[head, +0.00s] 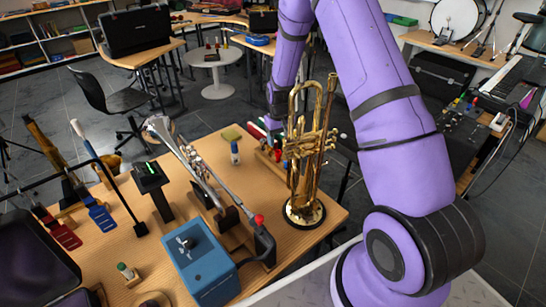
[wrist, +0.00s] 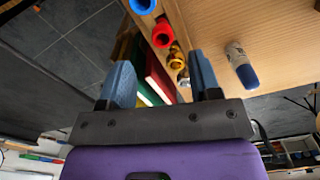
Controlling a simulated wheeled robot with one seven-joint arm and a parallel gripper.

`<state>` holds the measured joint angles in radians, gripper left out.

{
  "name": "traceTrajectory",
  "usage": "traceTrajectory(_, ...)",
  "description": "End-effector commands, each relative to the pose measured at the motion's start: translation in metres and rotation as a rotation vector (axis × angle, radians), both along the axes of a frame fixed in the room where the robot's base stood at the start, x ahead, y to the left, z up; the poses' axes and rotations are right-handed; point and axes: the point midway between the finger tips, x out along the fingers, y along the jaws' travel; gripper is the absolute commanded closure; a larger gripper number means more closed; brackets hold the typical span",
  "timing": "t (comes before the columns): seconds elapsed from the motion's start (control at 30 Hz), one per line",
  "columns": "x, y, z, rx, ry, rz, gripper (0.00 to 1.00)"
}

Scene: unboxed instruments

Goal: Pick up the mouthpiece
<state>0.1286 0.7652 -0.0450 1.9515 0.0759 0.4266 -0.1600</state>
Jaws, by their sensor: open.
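A gold piece that looks like the mouthpiece (wrist: 176,62) sits in a wooden rack (wrist: 181,22), seen in the wrist view. It is beside a red-rimmed piece (wrist: 162,33) and a blue-rimmed piece (wrist: 143,5). My gripper (wrist: 160,80) is open and empty. Its two blue-grey fingers show at the lower middle of the wrist view, and the gold piece appears just ahead of and between them, nearer the right finger. In the head view the gripper is mostly hidden behind the brass trumpet (head: 304,148), and I cannot make out the mouthpiece there.
Red and green book-like items (wrist: 155,76) show between the fingers. A white and blue bottle (wrist: 241,66) stands to their right on the wooden table (head: 213,139). The trumpet stands upright near the table's right edge. A blue box (head: 200,262) sits at the front.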

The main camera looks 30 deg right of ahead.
Motion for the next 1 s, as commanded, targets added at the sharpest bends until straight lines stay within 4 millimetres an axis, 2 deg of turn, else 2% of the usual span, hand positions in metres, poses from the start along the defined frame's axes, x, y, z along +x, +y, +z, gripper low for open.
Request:
traceTrajectory(0.1,0.0,0.001,-0.018,0.001,0.002,0.001,0.43)
traceTrajectory(0.37,0.0,0.001,-0.035,0.0,0.001,0.001,0.43)
traceTrajectory(0.7,0.0,0.002,-0.078,0.0,0.001,0.001,0.43)
traceTrajectory(1.0,0.0,0.002,-0.082,0.0,-0.001,0.001,0.43)
